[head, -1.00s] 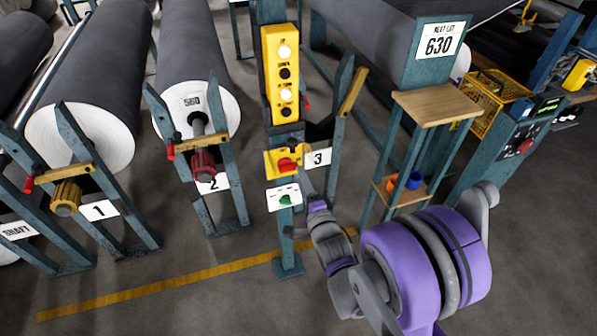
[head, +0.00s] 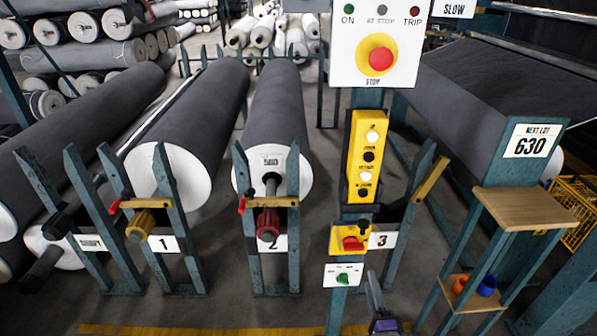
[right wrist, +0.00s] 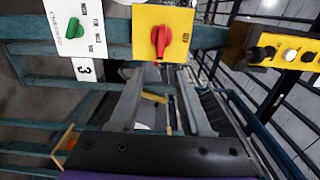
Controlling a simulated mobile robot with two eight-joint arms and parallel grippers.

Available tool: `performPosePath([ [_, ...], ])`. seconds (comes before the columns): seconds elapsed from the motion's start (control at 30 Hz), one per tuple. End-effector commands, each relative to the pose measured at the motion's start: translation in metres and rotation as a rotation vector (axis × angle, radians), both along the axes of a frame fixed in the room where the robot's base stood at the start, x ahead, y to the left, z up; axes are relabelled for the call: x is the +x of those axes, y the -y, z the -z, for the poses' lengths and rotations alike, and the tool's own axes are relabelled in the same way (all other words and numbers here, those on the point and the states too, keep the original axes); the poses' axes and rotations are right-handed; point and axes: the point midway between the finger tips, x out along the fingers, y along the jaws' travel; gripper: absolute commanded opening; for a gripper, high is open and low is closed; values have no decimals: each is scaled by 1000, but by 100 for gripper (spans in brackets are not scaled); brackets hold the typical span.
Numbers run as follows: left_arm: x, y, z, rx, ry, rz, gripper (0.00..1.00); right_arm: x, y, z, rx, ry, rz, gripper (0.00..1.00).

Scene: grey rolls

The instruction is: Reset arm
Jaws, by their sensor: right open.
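My right gripper (head: 376,292) shows at the bottom of the head view, below the white plate with a green knob (head: 342,278). Only its grey fingers and a bit of purple show; the rest of the arm is out of frame. In the right wrist view the two grey fingers (right wrist: 163,105) are spread apart with nothing between them. Beyond them is the yellow box with a red rotary switch (right wrist: 161,38), left of which is the white plate with the green knob (right wrist: 75,30). The fingers appear apart from both. My left gripper is not in view.
A post carries a STOP panel (head: 377,50) and a yellow button box (head: 364,155). Grey rolls on frames (head: 280,130) stand left. A wooden shelf stand (head: 525,207) with orange and blue cups is right. A yellow floor line (head: 220,330) crosses the bottom.

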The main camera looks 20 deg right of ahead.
Motion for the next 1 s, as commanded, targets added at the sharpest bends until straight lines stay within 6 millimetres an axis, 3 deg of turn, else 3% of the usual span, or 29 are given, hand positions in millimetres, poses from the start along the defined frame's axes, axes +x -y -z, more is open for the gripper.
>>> performPosePath([
  [0.17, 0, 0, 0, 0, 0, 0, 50, 2, -8, 6, -82, -99, -15, 48],
  [0.37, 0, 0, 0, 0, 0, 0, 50, -10, -38, 31, -419, -469, -151, 48],
  [0.6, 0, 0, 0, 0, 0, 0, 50, -68, -81, 52, -872, -867, -523, 48],
  [0.97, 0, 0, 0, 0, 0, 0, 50, -171, -116, 54, -1298, -1081, -1101, 48],
  [1.0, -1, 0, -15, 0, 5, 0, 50, -172, -116, 40, -1305, -1080, -1103, 48],
])
